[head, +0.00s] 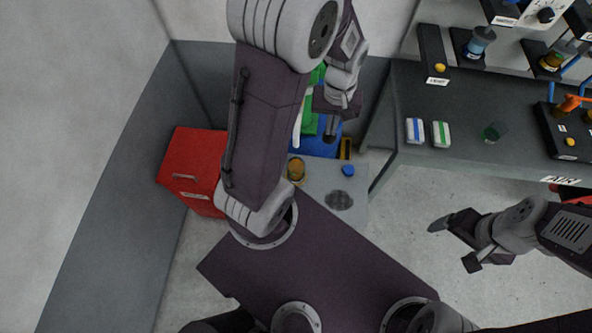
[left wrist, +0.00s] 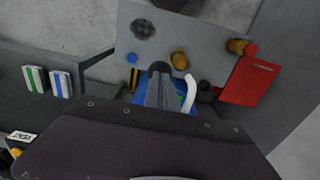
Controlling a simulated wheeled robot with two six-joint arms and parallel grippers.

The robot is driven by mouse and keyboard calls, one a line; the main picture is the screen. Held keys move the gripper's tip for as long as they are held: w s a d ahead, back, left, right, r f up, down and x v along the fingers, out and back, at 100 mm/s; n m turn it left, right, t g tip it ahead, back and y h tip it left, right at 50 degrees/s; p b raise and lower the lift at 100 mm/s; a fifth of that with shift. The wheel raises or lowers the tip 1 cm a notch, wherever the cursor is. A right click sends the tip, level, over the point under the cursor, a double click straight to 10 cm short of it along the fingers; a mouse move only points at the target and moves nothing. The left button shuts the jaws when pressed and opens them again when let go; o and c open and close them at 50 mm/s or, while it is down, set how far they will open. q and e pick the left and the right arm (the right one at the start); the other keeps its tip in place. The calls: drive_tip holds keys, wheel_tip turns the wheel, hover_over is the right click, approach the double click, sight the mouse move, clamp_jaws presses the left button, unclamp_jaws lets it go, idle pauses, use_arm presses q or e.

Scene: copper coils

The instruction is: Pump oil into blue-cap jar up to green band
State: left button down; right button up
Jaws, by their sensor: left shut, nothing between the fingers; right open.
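A grey cart top (head: 322,172) holds a jar (head: 296,170) with amber contents, seen from above. A round blue cap (head: 348,170) lies to its right, apart from it. Both also show in the left wrist view, the jar (left wrist: 179,60) and the cap (left wrist: 132,58). Behind them is a green and blue container (head: 312,115) with a white curved spout (head: 297,128), partly hidden by my left arm. My left gripper (head: 332,130) is shut and empty, over the container. My right gripper (head: 450,243) is open and empty, over the floor. No green band is discernible on the jar.
A red cabinet (head: 190,165) stands left of the cart. A dark bench (head: 460,100) at the right bears blue- and green-striped blocks (head: 428,132), a small green glass (head: 495,131) and lab devices. Another amber item (left wrist: 238,46) lies near the cart's edge. The floor between is clear.

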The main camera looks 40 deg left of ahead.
use_arm(q)
wheel_tip(320, 180, up, 18)
drive_tip(key=w+p, duration=0.1)
drive_tip(key=p, duration=1.7)
drive_tip(key=shift+w+a+r, duration=0.25)
drive_tip(key=shift+a, duration=0.2)
drive_tip(key=s+d+m+t, duration=0.3)
drive_tip(key=s+d+m, duration=0.1)
drive_tip(key=s+m, duration=0.15)
wheel_tip(320, 180, down, 21)
drive_tip(key=s+g+b, duration=0.1)
drive_tip(key=s+b, duration=0.1)
drive_tip(key=b, duration=1.8)
drive_tip(key=shift+s+d+r+m+g, duration=0.15)
drive_tip(key=shift+s+d+m+g, duration=0.2)
drive_tip(key=shift+s+d+g, duration=0.05)
